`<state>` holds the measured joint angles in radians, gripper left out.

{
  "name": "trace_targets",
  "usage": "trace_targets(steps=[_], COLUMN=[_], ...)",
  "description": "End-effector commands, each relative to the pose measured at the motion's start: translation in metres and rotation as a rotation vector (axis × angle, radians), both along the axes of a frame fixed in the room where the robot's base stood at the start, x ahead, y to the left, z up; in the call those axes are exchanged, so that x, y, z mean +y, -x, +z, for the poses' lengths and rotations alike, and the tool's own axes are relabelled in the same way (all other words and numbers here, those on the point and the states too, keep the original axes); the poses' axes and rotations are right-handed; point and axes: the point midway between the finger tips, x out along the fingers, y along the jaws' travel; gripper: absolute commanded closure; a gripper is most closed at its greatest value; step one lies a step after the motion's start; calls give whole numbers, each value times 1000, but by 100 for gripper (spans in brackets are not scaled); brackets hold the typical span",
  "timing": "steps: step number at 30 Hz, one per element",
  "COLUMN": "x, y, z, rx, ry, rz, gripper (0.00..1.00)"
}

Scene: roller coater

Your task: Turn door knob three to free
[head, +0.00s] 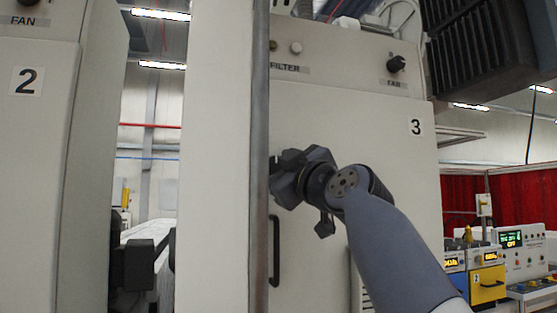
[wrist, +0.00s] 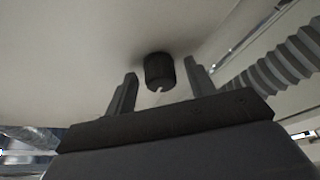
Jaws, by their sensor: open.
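Cabinet three's pale door (head: 390,190) bears a "3" label in the head view. My gripper (head: 282,178) is at the door's left side, beside a grey vertical edge. In the wrist view a dark, short cylindrical knob (wrist: 159,73) with a small light notch at its lower rim stands out from a pale panel. My open fingers are on either side of it, with a visible gap at each side; I cannot tell how deep it sits between them. In the head view the knob is hidden behind my gripper.
A black door handle (head: 275,250) is below my gripper. A fan knob (head: 396,64) is at the cabinet's upper right. A pale upright panel (head: 220,150) stands close at left. In the wrist view a ribbed grey hose (wrist: 275,72) runs at right.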

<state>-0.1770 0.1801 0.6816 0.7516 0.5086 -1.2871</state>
Motion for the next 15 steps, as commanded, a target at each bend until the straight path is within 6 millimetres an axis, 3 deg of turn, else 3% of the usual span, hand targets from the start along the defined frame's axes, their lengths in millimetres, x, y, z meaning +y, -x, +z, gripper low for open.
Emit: trace_targets(steps=[7, 15], x=[0, 0], y=[-1, -1], z=[0, 0], rx=[0, 0], ry=[0, 0], rz=[0, 0], gripper=[48, 69])
